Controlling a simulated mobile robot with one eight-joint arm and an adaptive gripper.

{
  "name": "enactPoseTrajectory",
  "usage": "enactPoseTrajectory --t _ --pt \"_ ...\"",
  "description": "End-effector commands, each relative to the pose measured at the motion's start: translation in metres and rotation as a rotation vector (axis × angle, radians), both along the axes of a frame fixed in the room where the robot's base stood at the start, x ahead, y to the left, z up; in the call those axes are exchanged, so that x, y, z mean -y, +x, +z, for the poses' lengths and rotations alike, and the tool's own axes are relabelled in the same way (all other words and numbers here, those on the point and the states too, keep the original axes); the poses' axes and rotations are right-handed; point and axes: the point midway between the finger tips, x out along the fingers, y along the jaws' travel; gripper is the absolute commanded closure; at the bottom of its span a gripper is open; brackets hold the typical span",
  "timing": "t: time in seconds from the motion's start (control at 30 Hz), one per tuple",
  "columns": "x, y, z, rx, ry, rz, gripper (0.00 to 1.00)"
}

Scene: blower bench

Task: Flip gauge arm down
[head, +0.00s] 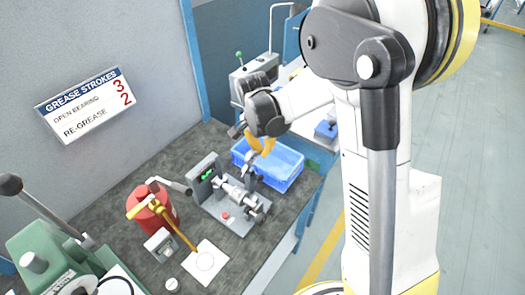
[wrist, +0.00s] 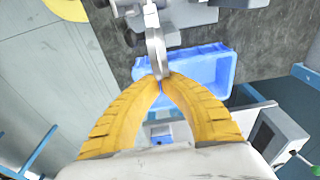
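The gauge fixture (head: 233,197) stands on the dark bench, a grey base with a shaft across it. Its grey gauge arm (head: 249,172) stands raised at the fixture's far right side. The wrist view shows a flat grey piece (wrist: 156,42), apparently this arm, with its end at my fingertips. My gripper (head: 256,149) has yellow fingers and hangs just above the arm. In the wrist view, the fingertips (wrist: 164,76) are drawn together at the arm's end. I cannot tell whether the arm is pinched between them or only touched.
A blue bin (head: 284,172) sits just behind and right of the fixture, below my gripper. A red grease can (head: 150,212) with a yellow-handled tool, a white pad (head: 206,262) and a green machine (head: 48,252) stand on the left and front. A sign (head: 84,103) hangs on the wall.

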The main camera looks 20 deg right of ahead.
Motion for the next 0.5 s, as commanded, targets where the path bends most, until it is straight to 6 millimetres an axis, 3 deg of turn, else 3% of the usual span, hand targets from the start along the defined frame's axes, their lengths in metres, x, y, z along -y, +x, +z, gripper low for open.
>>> enactPoseTrajectory --t 0.5 --pt "-0.027 -0.019 0.002 0.197 -0.268 0.008 1.00"
